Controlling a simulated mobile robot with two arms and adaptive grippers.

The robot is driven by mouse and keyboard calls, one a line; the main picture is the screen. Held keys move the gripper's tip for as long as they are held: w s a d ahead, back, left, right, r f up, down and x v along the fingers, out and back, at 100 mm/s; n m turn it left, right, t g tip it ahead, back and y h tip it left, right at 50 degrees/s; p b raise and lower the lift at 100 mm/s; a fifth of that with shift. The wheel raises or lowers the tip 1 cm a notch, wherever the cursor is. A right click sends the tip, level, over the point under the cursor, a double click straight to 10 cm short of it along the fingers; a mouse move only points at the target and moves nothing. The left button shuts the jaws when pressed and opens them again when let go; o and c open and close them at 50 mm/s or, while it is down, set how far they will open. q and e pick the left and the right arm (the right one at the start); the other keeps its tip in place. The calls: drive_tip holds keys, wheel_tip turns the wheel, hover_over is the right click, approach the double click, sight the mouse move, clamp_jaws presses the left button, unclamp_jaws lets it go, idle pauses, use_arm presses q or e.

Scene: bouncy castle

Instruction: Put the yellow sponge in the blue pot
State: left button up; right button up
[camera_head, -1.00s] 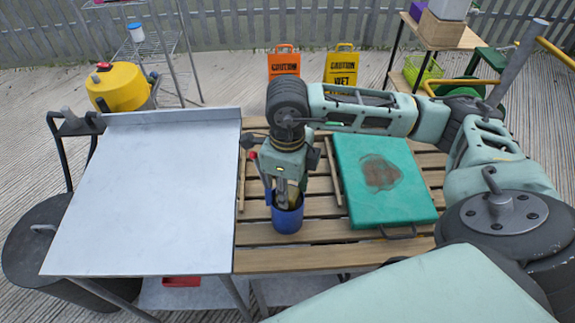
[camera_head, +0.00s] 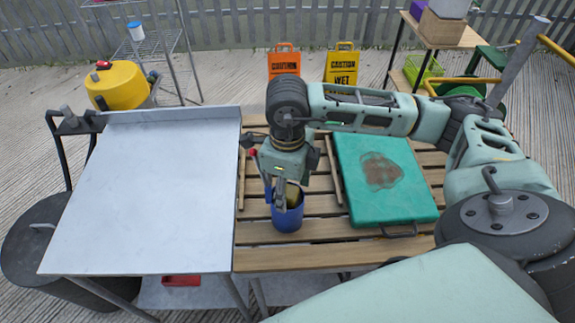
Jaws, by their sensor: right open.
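The blue pot (camera_head: 288,219) stands on the slatted wooden table, left of the green board. My right gripper (camera_head: 281,203) points down at the pot's mouth and is open, with its fingertips at or inside the rim. The yellow sponge (camera_head: 293,196) shows as a dull yellow patch in the pot's mouth beside the fingers. The fingers and the pot wall hide much of it. My left gripper is not in view.
The green board (camera_head: 385,180) with a brown stain lies right of the pot. A bare metal table (camera_head: 145,195) adjoins on the left. Caution signs (camera_head: 284,62) stand behind. My right arm spans above the board.

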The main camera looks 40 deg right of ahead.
wheel_tip(320, 180, up, 12)
idle(0.4)
